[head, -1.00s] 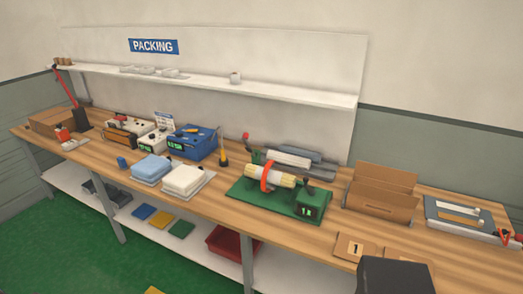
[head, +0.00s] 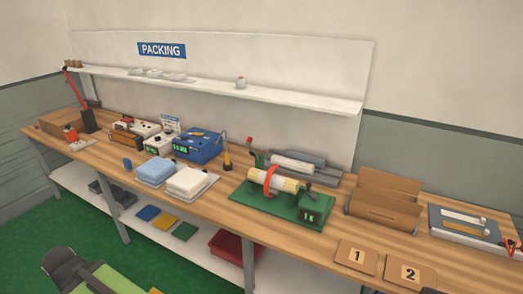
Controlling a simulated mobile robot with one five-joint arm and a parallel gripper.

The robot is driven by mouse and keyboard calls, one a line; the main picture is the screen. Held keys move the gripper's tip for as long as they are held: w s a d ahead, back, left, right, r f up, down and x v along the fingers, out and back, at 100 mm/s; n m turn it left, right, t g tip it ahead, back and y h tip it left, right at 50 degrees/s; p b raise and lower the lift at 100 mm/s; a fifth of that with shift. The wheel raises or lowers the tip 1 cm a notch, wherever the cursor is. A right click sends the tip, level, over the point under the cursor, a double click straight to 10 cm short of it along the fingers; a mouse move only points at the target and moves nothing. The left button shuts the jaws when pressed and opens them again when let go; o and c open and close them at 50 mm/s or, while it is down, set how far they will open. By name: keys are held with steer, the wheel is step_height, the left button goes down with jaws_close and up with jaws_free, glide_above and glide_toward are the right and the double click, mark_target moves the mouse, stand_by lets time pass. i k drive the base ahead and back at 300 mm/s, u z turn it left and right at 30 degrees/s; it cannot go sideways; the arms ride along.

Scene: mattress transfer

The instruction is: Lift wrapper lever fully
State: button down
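The green machine (head: 235,196) stands on the workbench right of centre in the head view. It carries a pale roll (head: 287,184) with an orange ring (head: 268,181) around it. A dark lever with a red knob (head: 249,141) rises at its back left. It looks like the wrapper's lever, and it stands up at a slant. Its lower end is partly hidden. A small display on the machine's front right is lit green. I see no gripper fingers in the head view, and nothing touches the machine or the lever.
White (head: 188,181) and blue (head: 156,171) folded stacks lie left of the machine. A cardboard holder (head: 383,204) and cards marked 1 (head: 358,255) and 2 (head: 410,273) lie to its right. A dark grey and green object (head: 62,268), unclear to me, shows at bottom left.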

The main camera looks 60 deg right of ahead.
mark_target(250, 141)
steer(key=z, duration=0.05)
steer(key=i, duration=1)
steer(key=z, duration=0.05)
